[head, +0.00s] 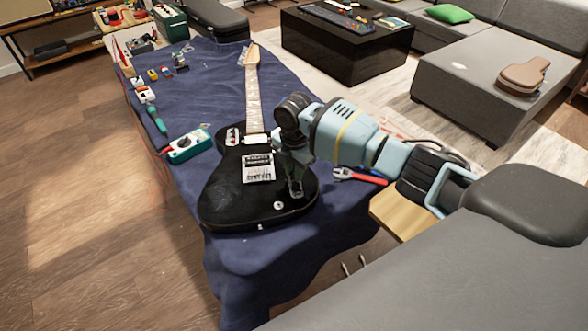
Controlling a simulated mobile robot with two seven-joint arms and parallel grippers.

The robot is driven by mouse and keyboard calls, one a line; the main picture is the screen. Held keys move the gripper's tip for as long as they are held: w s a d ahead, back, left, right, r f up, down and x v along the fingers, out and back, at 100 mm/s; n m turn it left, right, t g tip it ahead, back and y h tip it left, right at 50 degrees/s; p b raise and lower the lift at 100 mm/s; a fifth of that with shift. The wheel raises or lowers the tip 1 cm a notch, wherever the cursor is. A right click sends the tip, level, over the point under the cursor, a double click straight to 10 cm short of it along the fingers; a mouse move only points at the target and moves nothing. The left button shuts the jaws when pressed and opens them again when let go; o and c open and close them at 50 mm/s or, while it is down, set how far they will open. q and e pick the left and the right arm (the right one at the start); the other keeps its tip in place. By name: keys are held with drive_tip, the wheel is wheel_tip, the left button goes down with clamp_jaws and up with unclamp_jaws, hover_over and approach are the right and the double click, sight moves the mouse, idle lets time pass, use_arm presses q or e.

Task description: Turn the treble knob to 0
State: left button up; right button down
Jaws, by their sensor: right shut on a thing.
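A black electric guitar (240,198) lies face up on a blue cloth, its neck pointing away from me. My right gripper (296,193) reaches down from the right onto the lower right of the body. It is shut on the treble knob, which its fingers hide, so the knob's setting cannot be read. Another small pale knob (278,205) shows just left of and nearer than the fingertips. My left gripper is not in view.
The blue cloth (222,75) covers the table. A teal multimeter (189,145) lies left of the guitar, and red-handled pliers (358,176) lie right of it. Small tools and parts sit at the far left. A wooden piece (400,214) juts out at right.

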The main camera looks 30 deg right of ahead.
drive_tip(key=shift+n, duration=0.6)
drive_tip(key=c, duration=1.3)
unclamp_jaws()
drive_tip(key=shift+o, duration=0.2)
drive_tip(key=shift+r, duration=0.15)
wheel_tip(320, 180, up, 8)
drive_tip(key=shift+f, duration=0.2)
drive_tip(key=shift+f, duration=0.1)
